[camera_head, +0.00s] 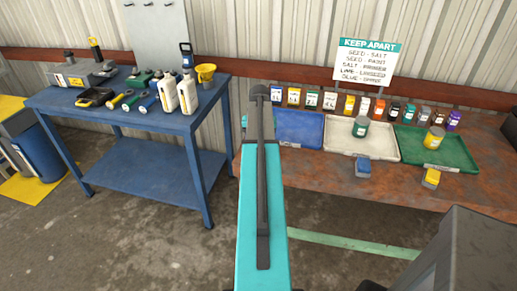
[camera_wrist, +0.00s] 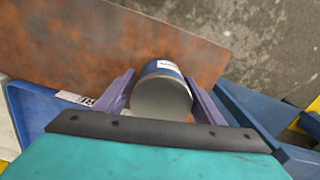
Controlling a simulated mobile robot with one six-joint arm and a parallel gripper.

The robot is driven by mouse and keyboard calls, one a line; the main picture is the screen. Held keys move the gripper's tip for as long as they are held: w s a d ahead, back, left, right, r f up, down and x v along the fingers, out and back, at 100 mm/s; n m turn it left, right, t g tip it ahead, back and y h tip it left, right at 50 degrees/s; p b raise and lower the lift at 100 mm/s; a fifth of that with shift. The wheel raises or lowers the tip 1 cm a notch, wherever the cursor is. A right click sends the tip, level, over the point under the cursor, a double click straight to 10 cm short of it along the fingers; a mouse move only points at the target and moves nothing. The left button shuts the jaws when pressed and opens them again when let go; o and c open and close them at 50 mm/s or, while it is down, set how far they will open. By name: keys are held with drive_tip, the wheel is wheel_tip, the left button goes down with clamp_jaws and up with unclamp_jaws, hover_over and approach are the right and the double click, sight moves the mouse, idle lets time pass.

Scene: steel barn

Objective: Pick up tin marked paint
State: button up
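A tin (camera_wrist: 162,98) with a plain grey end and a dark blue side sits between the two purple fingers of my gripper (camera_wrist: 161,82) in the wrist view. Both fingers lie close against its sides, so the gripper looks shut on it. A white label strip shows on its far side, too small to read. Rusty brown tabletop shows behind it; whether the tin rests on it or is lifted I cannot tell. In the head view my arm hides the gripper and this tin.
The rusty table (camera_head: 310,174) holds a blue tray (camera_head: 299,129), a white tray (camera_head: 338,138) with a green-labelled tin (camera_head: 361,127), and a green tray (camera_head: 455,154) with a yellow tin (camera_head: 434,138). Small containers line the back below a KEEP APART sign (camera_head: 366,59). A blue workbench (camera_head: 151,117) stands left.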

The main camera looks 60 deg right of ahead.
drive_tip(key=c, duration=1)
drive_tip(key=shift+r, duration=0.2)
drive_tip(key=shift+r+b, duration=0.7)
drive_tip(key=shift+r, duration=0.65)
drive_tip(key=shift+s+a+r, duration=0.1)
drive_tip(key=shift+s+r, duration=0.05)
drive_tip(key=shift+r, duration=0.05)
drive_tip(key=shift+s+a+r+b, duration=0.25)
drive_tip(key=shift+s+a+b, duration=0.35)
drive_tip(key=shift+s+a, duration=1.25)
drive_tip(key=shift+s+a+r+b, duration=0.25)
drive_tip(key=shift+s+a+b, duration=0.3)
drive_tip(key=shift+s+a, duration=1.3)
drive_tip(key=shift+s+a+r+b, duration=0.25)
drive_tip(key=shift+s+a+b, duration=0.35)
drive_tip(key=shift+s+a, duration=1.25)
drive_tip(key=shift+w, duration=0.1)
